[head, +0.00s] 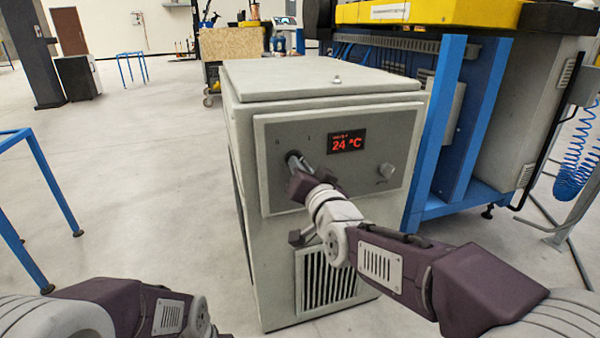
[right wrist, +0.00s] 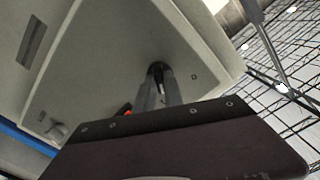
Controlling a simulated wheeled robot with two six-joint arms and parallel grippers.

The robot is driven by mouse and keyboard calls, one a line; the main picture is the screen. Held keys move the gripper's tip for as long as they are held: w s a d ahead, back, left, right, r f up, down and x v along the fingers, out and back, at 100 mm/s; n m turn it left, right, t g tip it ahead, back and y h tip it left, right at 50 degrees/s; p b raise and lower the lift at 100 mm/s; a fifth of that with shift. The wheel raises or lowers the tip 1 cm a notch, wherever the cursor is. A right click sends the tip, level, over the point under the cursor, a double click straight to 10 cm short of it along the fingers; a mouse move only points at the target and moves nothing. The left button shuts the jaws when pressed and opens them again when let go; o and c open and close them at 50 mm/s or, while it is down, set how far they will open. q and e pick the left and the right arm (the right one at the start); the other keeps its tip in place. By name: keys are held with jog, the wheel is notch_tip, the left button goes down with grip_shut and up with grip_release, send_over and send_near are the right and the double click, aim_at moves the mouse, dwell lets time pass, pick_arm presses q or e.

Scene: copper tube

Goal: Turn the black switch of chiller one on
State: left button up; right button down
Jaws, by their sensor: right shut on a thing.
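The chiller (head: 330,105) is a grey-beige box in the middle of the head view. Its front panel has a red display (head: 346,141) reading 24 °C and a light knob (head: 386,171) at the right. The black switch (head: 292,156) is at the panel's left and mostly hidden by my right gripper (head: 298,165). In the right wrist view, the fingers of my right gripper (right wrist: 160,90) reach the panel and are shut on the dark switch (right wrist: 156,68). The switch's exact turn is hard to tell. My left arm shows at the bottom left, but its gripper is out of view.
A blue-framed machine (head: 450,120) with a yellow top stands close at the chiller's right. A blue frame (head: 35,190) stands at the far left. A wooden crate (head: 232,45) is behind.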

jog(key=shift+f+m+b, duration=0.15)
jog(key=shift+m+b, duration=0.4)
jog(key=shift+m, duration=0.65)
jog(key=c, duration=1.4)
grip_release()
jog(key=shift+c, duration=0.2)
jog(key=p+v, duration=0.3)
jog(key=v, duration=0.6)
